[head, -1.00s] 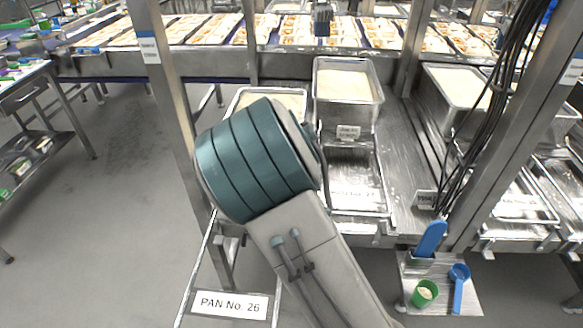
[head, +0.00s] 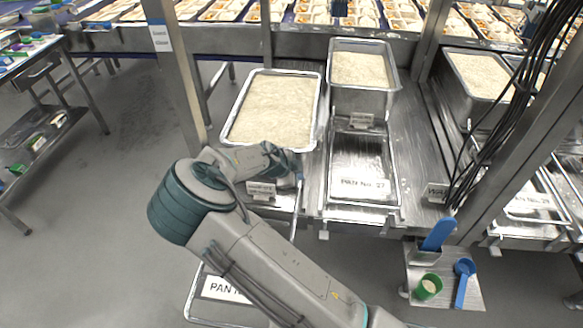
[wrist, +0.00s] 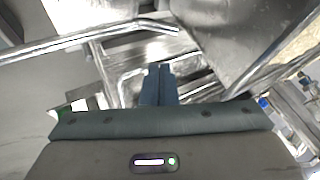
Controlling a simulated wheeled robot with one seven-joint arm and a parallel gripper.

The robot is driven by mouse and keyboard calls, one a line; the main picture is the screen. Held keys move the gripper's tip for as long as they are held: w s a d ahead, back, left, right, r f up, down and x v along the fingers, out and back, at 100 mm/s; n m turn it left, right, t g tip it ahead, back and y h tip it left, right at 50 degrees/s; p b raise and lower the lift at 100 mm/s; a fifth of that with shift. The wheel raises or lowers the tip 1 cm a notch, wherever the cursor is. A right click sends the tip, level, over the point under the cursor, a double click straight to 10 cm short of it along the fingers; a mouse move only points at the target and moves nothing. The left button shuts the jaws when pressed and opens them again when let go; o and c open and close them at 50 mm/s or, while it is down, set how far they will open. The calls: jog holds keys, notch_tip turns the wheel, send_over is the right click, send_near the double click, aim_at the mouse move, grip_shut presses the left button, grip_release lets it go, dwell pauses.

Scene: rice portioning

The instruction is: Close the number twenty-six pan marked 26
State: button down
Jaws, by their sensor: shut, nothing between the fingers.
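A metal panel (head: 198,308) with a white label reading "PAN N…" hangs out low at the lower left in the head view. My arm covers the rest of its label. Above it, a steel pan (head: 226,122) full of rice stands uncovered on the counter. My gripper (head: 297,178) is at the front of this pan, beside a small label plate (head: 262,190); its fingertips are hard to make out there. In the wrist view, the blue fingers of my gripper (wrist: 158,70) are shut together and empty, with metal bars and a shiny metal surface beyond them.
A second rice pan (head: 362,101) stands to the right, with a flat metal panel marked "PAN No. 27" (head: 362,186) in front. A small shelf (head: 445,300) holds a green cup (head: 428,287) and a blue scoop (head: 463,284). Posts and black cables rise around the counter.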

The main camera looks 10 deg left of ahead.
aim_at(301, 183)
jog(key=shift+x, duration=1.1)
jog(key=shift+w+d+r+p, duration=0.1)
jog(key=shift+w+p, duration=0.55)
jog(key=shift+w, duration=1.4)
jog(key=shift+w, duration=0.1)
